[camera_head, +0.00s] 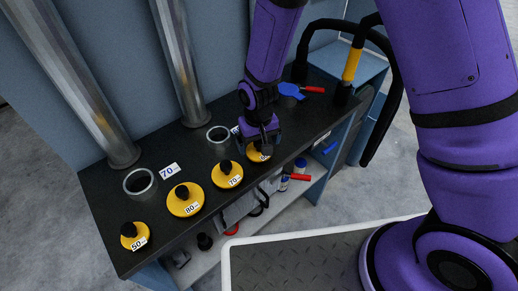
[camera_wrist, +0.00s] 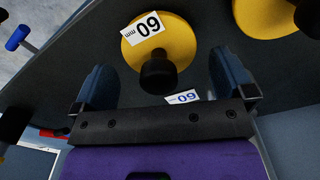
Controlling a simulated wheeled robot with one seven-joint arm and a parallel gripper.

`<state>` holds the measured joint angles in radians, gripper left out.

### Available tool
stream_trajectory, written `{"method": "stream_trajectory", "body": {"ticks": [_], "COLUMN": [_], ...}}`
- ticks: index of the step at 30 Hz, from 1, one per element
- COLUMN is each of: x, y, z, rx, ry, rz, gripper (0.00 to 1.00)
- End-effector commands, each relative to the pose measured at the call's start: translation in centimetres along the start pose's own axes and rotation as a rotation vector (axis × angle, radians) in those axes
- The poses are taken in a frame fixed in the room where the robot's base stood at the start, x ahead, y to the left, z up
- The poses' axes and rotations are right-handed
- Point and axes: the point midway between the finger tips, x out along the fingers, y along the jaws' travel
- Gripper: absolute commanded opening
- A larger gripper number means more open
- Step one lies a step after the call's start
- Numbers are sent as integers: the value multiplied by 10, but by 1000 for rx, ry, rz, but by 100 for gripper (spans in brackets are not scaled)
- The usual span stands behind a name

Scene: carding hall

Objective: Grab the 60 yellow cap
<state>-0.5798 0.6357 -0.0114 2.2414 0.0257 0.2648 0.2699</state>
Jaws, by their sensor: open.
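The 60 yellow cap (camera_wrist: 183,45) is a round yellow disc with a black knob (camera_wrist: 158,72) and a white "60 mm" label, upside down in the wrist view. It lies on the dark bench top (camera_head: 118,210). In the head view the cap (camera_head: 252,155) is partly hidden behind my gripper (camera_head: 264,141). My gripper is open and sits just above the cap. In the wrist view the two fingers (camera_wrist: 160,64) stand either side of the knob, with space between each finger and the knob. The gripper holds nothing.
The 70 cap (camera_head: 227,181), 80 cap (camera_head: 186,206) and 50 cap (camera_head: 134,241) lie left along the bench's front. Two open pipe ends (camera_head: 140,188), (camera_head: 218,140) and tall metal pipes stand behind. A blue tool (camera_head: 291,91) lies to the right. A lower shelf holds small items.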

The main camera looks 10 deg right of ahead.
Motion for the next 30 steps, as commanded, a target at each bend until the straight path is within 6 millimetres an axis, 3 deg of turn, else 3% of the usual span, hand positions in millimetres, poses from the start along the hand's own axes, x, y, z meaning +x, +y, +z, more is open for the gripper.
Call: {"method": "stream_trajectory", "body": {"ticks": [4, 13, 19, 30], "x": [14, 17, 17, 15], "y": [0, 0, 0, 1], "z": [0, 0, 0, -1], "rx": [0, 0, 0, 1], "ry": [-1, 0, 0, 1], "rz": [0, 0, 0, 0], "gripper": [100, 100, 56, 54]}}
